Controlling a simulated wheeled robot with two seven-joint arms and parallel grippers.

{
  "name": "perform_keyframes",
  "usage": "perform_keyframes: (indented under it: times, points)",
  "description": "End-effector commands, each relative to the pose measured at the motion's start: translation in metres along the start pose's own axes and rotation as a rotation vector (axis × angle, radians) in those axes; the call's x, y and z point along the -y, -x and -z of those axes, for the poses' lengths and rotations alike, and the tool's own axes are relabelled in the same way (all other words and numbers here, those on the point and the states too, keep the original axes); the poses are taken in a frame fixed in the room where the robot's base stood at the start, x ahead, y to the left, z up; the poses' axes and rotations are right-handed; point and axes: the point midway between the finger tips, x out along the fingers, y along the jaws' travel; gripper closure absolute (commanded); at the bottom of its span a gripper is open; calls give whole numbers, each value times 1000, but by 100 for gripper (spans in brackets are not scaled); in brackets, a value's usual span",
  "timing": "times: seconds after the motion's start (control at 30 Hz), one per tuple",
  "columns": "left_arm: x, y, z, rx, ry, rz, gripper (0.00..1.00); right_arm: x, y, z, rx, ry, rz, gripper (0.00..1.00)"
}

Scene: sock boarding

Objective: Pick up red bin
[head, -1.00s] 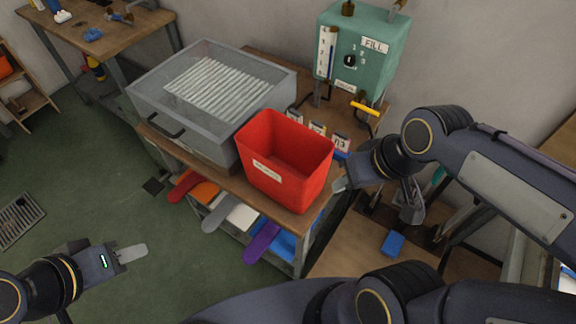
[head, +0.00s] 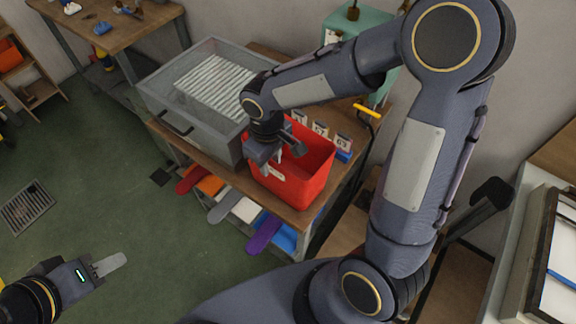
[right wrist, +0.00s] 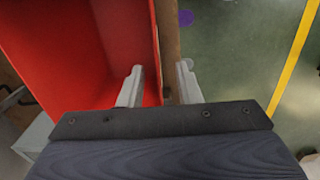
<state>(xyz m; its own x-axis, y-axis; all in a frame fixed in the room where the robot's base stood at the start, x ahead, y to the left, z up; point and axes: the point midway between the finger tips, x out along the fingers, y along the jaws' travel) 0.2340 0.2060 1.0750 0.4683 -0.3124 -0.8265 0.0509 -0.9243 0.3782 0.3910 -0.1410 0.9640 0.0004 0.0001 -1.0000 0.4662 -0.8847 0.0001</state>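I see no clear grip on the wall. My left gripper (head: 106,266) is low at the left over the floor, away from the bin; its finger gap is unclear.
A grey box with a ribbed top (head: 208,88) stands just left of the bin. Numbered cards (head: 320,130) stand behind it, near a yellow handle (head: 366,111). Sock-shaped boards (head: 265,234) stick out below the bench top. The green floor at left is open.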

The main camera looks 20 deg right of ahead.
Motion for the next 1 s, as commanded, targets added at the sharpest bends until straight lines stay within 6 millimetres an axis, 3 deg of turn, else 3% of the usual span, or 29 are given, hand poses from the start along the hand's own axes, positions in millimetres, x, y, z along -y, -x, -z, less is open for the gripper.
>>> perform_keyframes:
  times: [0.2, 0.5, 0.73, 1.0]
  points:
    - [-2, 4, 2, 0, 0, 0, 64, -1, -30, -2, 4, 1, 0, 69]
    - [-2, 4, 2, 0, 0, 0, 64, -2, -35, -1, 0, -1, 0, 69]
    - [-2, 4, 2, 0, 0, 0, 64, -2, -35, -1, 0, -1, 0, 99]
    - [-2, 4, 2, 0, 0, 0, 64, -1, -35, -1, 0, -1, 2, 100]
